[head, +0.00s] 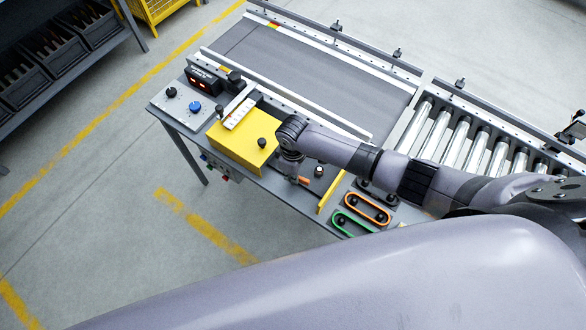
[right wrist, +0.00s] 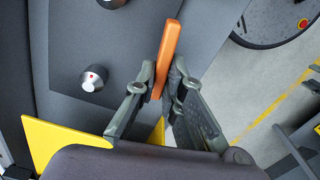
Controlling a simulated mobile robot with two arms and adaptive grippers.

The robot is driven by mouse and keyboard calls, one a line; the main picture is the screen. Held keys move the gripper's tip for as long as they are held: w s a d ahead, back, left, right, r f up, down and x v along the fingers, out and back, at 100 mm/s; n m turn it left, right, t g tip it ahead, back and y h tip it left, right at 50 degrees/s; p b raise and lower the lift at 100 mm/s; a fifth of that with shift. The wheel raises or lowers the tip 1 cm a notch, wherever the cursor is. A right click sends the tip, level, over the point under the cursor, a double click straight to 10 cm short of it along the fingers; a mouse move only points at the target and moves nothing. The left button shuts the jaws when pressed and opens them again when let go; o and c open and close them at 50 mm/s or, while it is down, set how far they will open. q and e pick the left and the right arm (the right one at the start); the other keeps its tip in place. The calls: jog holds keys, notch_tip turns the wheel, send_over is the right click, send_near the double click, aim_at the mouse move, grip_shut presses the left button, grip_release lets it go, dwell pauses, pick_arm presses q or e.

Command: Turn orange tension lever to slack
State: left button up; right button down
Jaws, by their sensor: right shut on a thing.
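The orange tension lever (right wrist: 168,55) stands up between the fingers of my right gripper (right wrist: 158,80) in the right wrist view. The fingers are closed on its lower part, and its upper end sticks out beyond them. In the head view my right gripper (head: 295,174) is at the bench's front part, just right of the yellow box, and a small bit of the orange lever (head: 304,180) shows beside it. The lever's pivot is hidden by the gripper. My left gripper is in neither view.
A silver knob with a red dot (right wrist: 93,78) sits left of the lever. The yellow box (head: 235,150) and a thin yellow plate (head: 331,192) flank my gripper. Orange (head: 368,208) and green (head: 350,221) loops lie to the right. Behind are the conveyor belt (head: 300,65) and rollers (head: 455,138).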

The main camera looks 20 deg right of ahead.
jog(key=shift+r+m+p, duration=0.1)
jog(key=shift+m+p, duration=0.4)
jog(key=shift+m, duration=0.4)
jog(key=c, duration=1.7)
grip_release()
notch_tip(320, 180, up, 12)
jog(key=shift+f, duration=0.1)
